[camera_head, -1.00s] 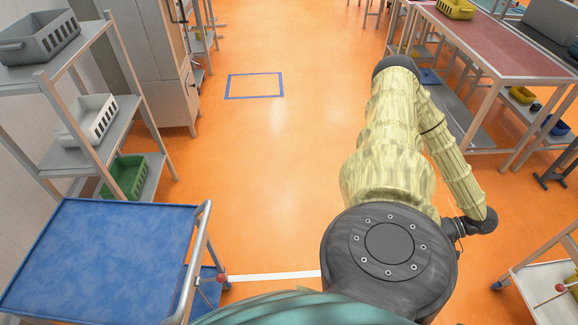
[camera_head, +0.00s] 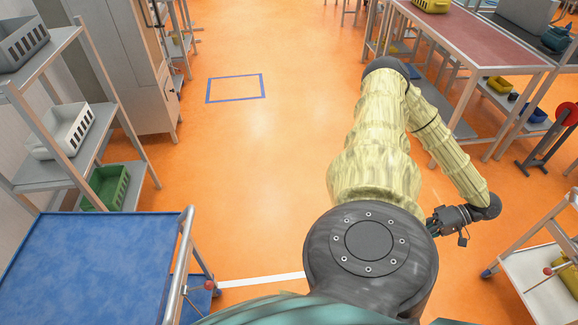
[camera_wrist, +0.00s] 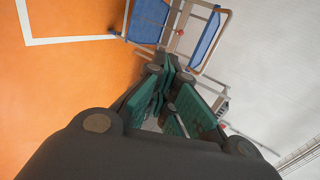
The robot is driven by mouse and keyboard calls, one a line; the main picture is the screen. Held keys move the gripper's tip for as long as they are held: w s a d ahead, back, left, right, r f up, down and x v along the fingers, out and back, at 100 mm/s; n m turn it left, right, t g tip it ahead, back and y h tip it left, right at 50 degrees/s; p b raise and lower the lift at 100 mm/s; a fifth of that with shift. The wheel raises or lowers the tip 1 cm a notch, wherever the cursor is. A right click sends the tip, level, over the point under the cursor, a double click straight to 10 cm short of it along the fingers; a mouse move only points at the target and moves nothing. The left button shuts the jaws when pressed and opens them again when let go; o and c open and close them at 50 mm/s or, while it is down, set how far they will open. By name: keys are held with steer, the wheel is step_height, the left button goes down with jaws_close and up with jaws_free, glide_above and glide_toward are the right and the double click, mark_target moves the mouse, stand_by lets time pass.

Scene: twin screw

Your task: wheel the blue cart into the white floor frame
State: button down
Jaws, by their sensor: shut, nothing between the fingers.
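The blue cart (camera_head: 90,262) stands at the lower left of the head view, with its grey push handle (camera_head: 180,262) on its right side. A blue cart (camera_wrist: 150,20) also shows at the top of the wrist view. Part of a white floor line (camera_head: 262,280) runs right from beside the cart; a corner of white line (camera_wrist: 28,40) shows in the wrist view. The rest of that outline is hidden or out of view. My gripper (camera_head: 462,238) is at the right, well away from the blue cart. In the wrist view my gripper (camera_wrist: 168,85) is shut and empty.
A blue floor outline (camera_head: 236,88) lies farther off on open orange floor. Shelves with a green bin (camera_head: 106,186) stand left. A red-topped table (camera_head: 465,35) stands right. Another cart (camera_head: 540,285) with a pale shelf is at the lower right.

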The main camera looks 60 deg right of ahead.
steer(key=s+d+b, duration=0.8)
steer(key=s+d, duration=0.1)
steer(key=s, duration=0.4)
steer(key=shift+s+d, duration=0.2)
steer(key=shift+d, duration=0.2)
stand_by(1.2)
stand_by(0.4)
steer(key=c, duration=0.9)
jaws_free()
steer(key=shift+r, duration=0.1)
steer(key=shift+o, duration=0.2)
steer(key=shift+a, duration=0.1)
steer(key=p+v, duration=0.4)
steer(key=v, duration=0.5)
steer(key=shift+s+r, duration=0.2)
